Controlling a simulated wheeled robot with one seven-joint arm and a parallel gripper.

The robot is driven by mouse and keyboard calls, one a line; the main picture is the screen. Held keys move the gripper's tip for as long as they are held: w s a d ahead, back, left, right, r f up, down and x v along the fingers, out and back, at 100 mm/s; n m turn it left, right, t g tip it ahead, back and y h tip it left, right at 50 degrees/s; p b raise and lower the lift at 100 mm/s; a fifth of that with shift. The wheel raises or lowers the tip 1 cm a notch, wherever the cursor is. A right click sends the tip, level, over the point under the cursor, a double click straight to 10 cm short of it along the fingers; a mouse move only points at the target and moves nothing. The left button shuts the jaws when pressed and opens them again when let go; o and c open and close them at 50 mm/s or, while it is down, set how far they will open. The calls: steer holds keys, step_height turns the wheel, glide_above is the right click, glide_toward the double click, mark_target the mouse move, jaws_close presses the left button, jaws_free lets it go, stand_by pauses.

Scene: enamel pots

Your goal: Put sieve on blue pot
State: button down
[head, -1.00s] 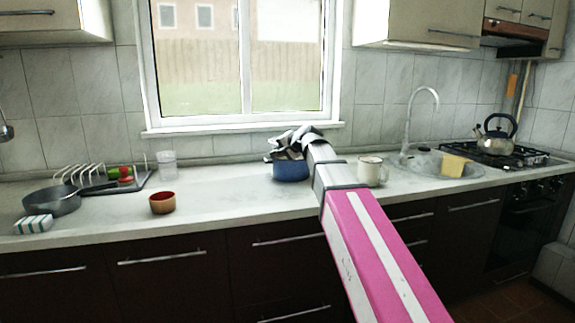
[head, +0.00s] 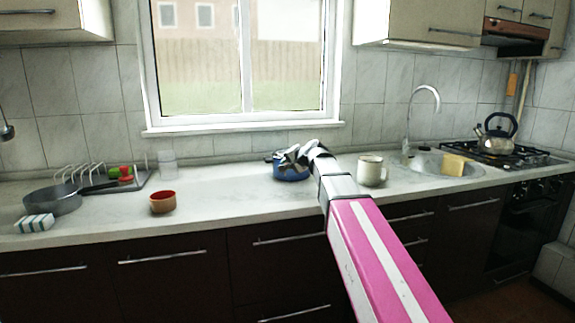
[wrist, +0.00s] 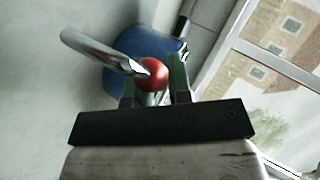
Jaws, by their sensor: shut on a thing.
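The blue pot (head: 292,174) stands on the counter below the window, partly hidden under my gripper; its blue side also shows in the wrist view (wrist: 115,92). My gripper (wrist: 152,88) is over the pot, with its green fingers either side of a red ball (wrist: 153,72). A slim silver piece (wrist: 100,52) joins this ball and extends to the left over the pot's edge. I take the ball and silver piece to be the sieve, seen nearly edge-on. I cannot tell whether it touches the pot.
A white mug (head: 371,171) stands close right of my arm. A red-brown bowl (head: 162,202), clear glass (head: 167,162), grey pan (head: 55,200) and dish rack (head: 85,176) are to the left. The counter between bowl and pot is clear.

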steer(key=shift+f, duration=0.1)
steer(key=c, duration=1.5)
jaws_free()
steer(key=shift+f, duration=0.1)
steer(key=o, duration=0.5)
steer(key=shift+c, duration=0.2)
steer(key=shift+s+d+r, duration=0.15)
steer(key=shift+s+r, duration=0.05)
steer(key=shift+r, duration=0.15)
steer(key=v, duration=1.1)
steer(key=shift+d, duration=0.2)
steer(key=shift+r, duration=0.1)
